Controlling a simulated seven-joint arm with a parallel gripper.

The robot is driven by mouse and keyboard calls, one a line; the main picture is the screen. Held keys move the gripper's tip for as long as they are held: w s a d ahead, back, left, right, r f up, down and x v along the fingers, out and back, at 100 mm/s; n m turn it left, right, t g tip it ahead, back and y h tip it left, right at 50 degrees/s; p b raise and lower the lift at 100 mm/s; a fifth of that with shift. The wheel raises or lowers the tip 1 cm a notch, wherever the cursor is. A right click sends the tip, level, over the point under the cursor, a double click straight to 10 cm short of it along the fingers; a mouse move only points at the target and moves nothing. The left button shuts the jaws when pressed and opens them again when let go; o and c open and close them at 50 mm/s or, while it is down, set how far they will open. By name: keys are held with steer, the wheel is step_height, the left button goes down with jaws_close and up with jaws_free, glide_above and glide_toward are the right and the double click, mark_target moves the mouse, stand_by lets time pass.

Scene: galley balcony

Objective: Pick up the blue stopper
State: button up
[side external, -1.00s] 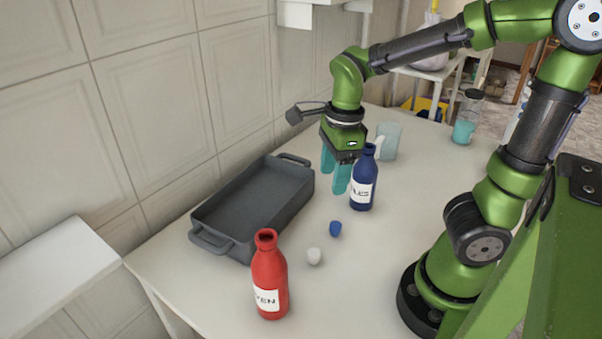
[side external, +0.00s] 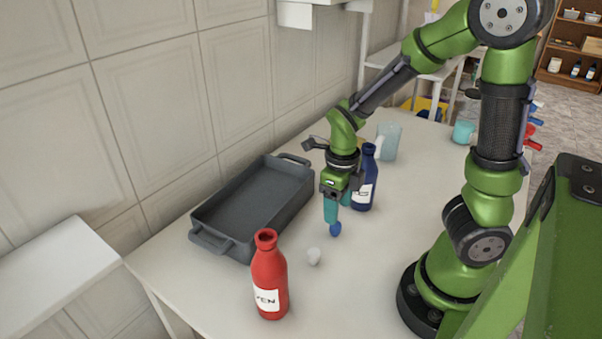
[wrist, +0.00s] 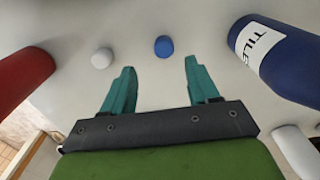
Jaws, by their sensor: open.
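The blue stopper (side external: 335,229) lies on the white table between the red bottle and the blue bottle. In the wrist view the stopper (wrist: 164,46) shows ahead of my gripper's fingertips, roughly centred between them and not enclosed. My gripper (side external: 333,208) is open and empty, pointing down just above or behind the stopper in the side view. In the wrist view its two teal fingers (wrist: 160,68) stand apart. The blue bottle (side external: 366,190) stands close behind my gripper, partly hidden by it. I cannot tell the exact height gap to the stopper.
A white stopper (side external: 314,256) lies near the red bottle (side external: 268,275). A dark grey tray (side external: 213,238) stands at the left by the wall. A clear cup (side external: 389,142) stands behind the blue bottle.

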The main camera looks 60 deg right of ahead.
mark_target(335, 229)
steer(key=shift+w+d+f, duration=0.1)
steer(key=shift+d+f, duration=0.05)
steer(key=shift+f, duration=1.6)
steer(key=shift+d+f, duration=0.15)
steer(key=shift+f, duration=1.6)
steer(key=c, duration=1.1)
